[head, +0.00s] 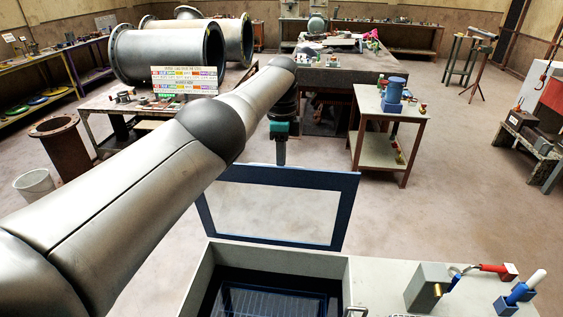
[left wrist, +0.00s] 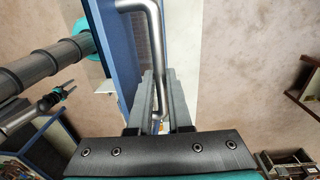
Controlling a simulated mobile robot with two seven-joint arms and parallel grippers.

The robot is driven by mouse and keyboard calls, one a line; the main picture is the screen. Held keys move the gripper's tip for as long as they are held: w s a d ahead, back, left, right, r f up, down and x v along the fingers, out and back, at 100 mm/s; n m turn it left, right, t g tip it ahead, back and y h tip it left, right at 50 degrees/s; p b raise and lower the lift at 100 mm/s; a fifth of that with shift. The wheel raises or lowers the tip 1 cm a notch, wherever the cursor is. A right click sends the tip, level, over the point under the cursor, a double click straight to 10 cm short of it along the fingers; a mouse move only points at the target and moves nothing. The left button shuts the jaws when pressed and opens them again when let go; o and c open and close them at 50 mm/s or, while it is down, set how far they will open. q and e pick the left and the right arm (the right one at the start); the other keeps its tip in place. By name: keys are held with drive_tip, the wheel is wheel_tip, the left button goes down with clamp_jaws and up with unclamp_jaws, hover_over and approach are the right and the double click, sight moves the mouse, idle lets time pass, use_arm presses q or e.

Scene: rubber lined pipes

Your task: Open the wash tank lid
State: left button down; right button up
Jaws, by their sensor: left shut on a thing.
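The wash tank lid (head: 350,210), a blue frame around a clear pane, stands raised and roughly upright at the far rim of the grey wash tank (head: 200,275). The tank's mouth is uncovered, and a dark blue wire rack (head: 265,300) shows inside. My left gripper (head: 281,158) is at the lid's top edge, its arm reaching over from the left. In the left wrist view, its fingers (left wrist: 157,115) are shut on the bent metal lid handle (left wrist: 154,45), beside the blue frame.
Right of the tank, the grey top carries a grey block (head: 427,288), a red-handled tool (head: 493,269) and a blue holder (head: 515,298). Beyond the lid are a small table (head: 390,130) and a workbench (head: 350,72). Open floor lies at the right.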

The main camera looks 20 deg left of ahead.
use_arm(q)
drive_tip(key=shift+s+a+f, duration=0.15)
drive_tip(key=shift+s+f, duration=0.05)
drive_tip(key=shift+f, duration=0.15)
use_arm(e)
drive_tip(key=shift+s, duration=0.35)
use_arm(q)
drive_tip(key=c, duration=0.8)
unclamp_jaws()
drive_tip(key=shift+w+r, duration=0.1)
drive_tip(key=shift+w, duration=0.05)
drive_tip(key=shift+c, duration=0.2)
drive_tip(key=shift+r, duration=0.1)
